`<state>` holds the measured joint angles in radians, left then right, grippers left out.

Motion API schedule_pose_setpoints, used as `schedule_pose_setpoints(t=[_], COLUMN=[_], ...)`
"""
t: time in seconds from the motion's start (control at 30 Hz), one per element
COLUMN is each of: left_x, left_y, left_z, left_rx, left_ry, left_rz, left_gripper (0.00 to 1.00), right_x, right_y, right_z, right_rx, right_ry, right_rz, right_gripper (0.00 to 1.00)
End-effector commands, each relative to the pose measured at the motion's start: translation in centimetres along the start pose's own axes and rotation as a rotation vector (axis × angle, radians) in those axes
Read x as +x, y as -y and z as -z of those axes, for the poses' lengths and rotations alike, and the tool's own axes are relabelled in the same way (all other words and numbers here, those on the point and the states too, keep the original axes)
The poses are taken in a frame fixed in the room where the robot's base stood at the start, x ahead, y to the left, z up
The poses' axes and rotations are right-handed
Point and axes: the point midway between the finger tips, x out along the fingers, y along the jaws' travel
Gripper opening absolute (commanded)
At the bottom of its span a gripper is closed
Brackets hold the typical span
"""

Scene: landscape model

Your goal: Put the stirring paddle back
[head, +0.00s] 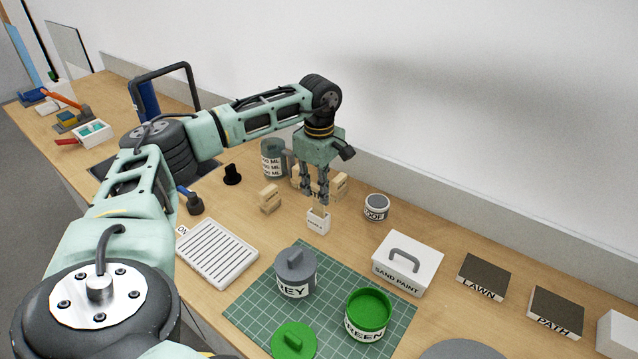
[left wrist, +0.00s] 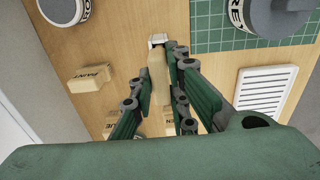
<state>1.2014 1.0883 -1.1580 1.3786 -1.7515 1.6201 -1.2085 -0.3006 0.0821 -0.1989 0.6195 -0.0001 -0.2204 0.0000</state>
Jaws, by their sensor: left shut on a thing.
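My left gripper (head: 316,190) points down and is shut on the wooden stirring paddle (head: 318,208), which hangs roughly upright. A small white holder (head: 318,223) stands on the table directly below. The paddle's lower end is at the holder's top; I cannot tell how deep it sits inside. In the left wrist view the pale paddle (left wrist: 158,72) lies between the two fingers (left wrist: 160,95), with the white holder (left wrist: 158,40) at its far end. The fingers cover part of the paddle. My right gripper is not in view.
Wooden blocks (head: 270,199) and a ROOF jar (head: 377,207) stand close by. A green mat (head: 252,300) holds a lidded grey pot (head: 296,272), an open green paint can (head: 368,312) and a green lid (head: 294,341). A SAND PAINT box (head: 407,262) is right; a slatted white tray (head: 217,252) is left.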

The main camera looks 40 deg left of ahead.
Motion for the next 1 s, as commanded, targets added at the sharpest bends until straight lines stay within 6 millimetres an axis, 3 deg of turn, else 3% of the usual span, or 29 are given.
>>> schedule_pose_setpoints(t=[0.57, 0.6, 0.8, 1.0], left_x=[0.49, 0.49, 0.46, 0.46], left_y=[0.00, 0.00, 0.00, 0.00], left_z=[-0.01, 0.00, 0.00, -0.01], left_rx=[0.000, 0.000, 0.000, 0.000], left_ry=[0.000, 0.000, 0.000, 0.000], left_rz=[0.000, 0.000, 0.000, 0.000], left_gripper=[0.00, 0.16, 0.33, 0.37], right_x=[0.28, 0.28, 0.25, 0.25], right_y=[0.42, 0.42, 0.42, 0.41], right_z=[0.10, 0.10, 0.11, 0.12], right_rx=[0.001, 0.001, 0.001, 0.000], right_ry=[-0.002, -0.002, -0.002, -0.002], right_rz=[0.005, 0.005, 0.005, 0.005], right_gripper=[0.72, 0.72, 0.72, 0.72])
